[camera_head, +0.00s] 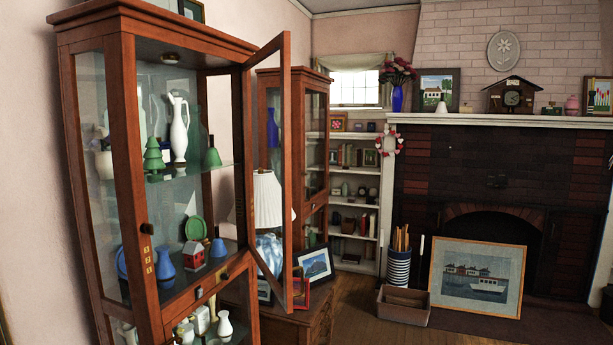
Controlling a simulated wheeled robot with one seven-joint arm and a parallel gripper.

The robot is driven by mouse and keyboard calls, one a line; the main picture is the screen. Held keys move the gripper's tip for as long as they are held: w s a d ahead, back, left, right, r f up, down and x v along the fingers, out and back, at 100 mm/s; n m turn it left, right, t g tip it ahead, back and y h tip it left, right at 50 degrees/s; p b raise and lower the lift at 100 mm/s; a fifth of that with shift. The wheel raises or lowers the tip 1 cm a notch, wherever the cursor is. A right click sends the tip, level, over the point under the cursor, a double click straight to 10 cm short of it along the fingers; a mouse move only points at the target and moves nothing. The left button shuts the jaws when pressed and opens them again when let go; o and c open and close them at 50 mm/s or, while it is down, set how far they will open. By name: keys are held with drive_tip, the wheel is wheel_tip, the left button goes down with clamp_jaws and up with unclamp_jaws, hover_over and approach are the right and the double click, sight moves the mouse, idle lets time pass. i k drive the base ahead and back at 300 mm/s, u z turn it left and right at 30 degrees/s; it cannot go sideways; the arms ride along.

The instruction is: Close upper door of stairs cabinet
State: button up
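The nearest wooden cabinet (129,180) stands at the left, with glass sides and shelves of ornaments. Its upper door (285,170), a wooden frame with a glass pane, is hinged on the cabinet's right side and stands open, swung out to the right. I cannot tell from the frame whether this is the stairs cabinet. My gripper is not in view.
A second glazed cabinet (316,150) and a low wooden chest (315,318) with framed pictures and a lamp (269,205) stand behind the open door. Bare floor (362,325) shows at lower middle.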

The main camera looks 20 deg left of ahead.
sight(282, 42)
drive_tip(key=i, duration=2.25)
drive_tip(key=u, duration=3.55)
drive_tip(key=k, duration=0.35)
drive_tip(key=z, duration=1.55)
drive_tip(key=i, duration=0.5)
drive_tip(key=u, duration=0.1)
